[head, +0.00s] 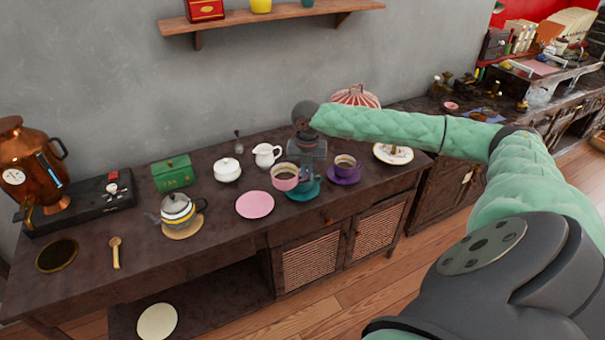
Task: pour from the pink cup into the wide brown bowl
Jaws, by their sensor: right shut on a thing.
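The pink cup (285,178) holds dark liquid and looks upright, beside the left edge of the teal saucer (306,190). My right gripper (299,175) comes down from above and is shut on the pink cup's right side. Its fingertips are small and partly hidden. I cannot tell whether the cup is clear of the surface. The wide brown bowl (57,256) stands at the far left front of the dark cabinet top, well apart from the cup. It looks dark inside. My left gripper is not in view.
A pink saucer (255,205) lies bare left of the cup. A purple cup (345,163) is to the right.

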